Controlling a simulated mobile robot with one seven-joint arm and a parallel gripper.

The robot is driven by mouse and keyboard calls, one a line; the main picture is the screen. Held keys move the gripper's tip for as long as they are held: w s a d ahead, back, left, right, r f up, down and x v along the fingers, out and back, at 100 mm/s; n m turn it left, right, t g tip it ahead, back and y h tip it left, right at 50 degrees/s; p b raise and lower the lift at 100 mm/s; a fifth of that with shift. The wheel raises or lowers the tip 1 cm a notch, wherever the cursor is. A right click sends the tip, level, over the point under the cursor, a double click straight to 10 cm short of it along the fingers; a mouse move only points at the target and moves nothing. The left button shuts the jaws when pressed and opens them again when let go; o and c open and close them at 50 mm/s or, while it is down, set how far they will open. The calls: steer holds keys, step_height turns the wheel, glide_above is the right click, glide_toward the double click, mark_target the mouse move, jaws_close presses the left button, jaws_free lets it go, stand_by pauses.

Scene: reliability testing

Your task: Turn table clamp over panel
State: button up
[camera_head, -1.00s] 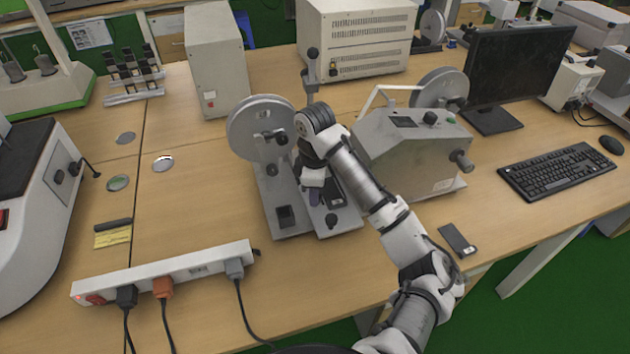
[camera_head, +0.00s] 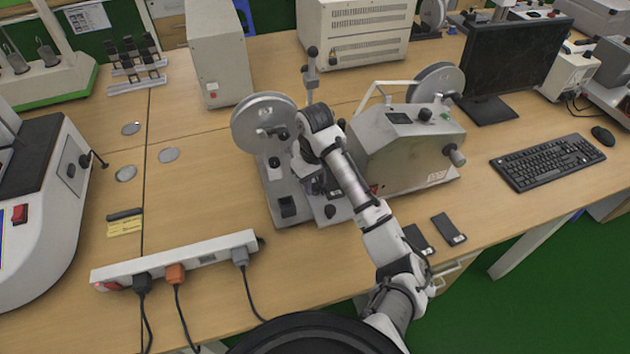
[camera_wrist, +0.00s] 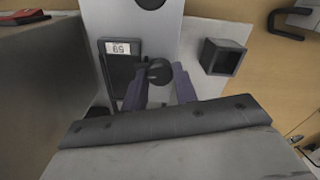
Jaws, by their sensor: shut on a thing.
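A table clamp with a round black knob (camera_wrist: 158,72) is on the grey machine table (camera_head: 268,195). My gripper (camera_wrist: 160,88) has its two purple fingers on either side of this knob, shut on it. The black panel (camera_wrist: 122,62) with a white "59" label lies flat on the table, right beside the knob. How far the clamp reaches over the panel cannot be told. In the head view my gripper (camera_head: 314,187) comes down over the machine table, and my wrist hides the held knob. A part of the panel (camera_head: 337,186) shows there.
Another black knob (camera_head: 330,211) and an open square socket (camera_head: 288,206) stand at the table's front. A handwheel (camera_head: 264,120) rises behind. A grey machine body (camera_head: 410,150) is close on the right. Loose black panels (camera_head: 449,228) lie to the right of my arm. A power strip (camera_head: 175,262) lies front left.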

mark_target(315, 186)
steer(key=shift+m, duration=0.7)
steer(key=o, duration=1)
steer(key=shift+c, duration=0.2)
step_height(315, 186, up, 14)
steer(key=shift+b, duration=0.35)
steer(key=shift+f, duration=0.1)
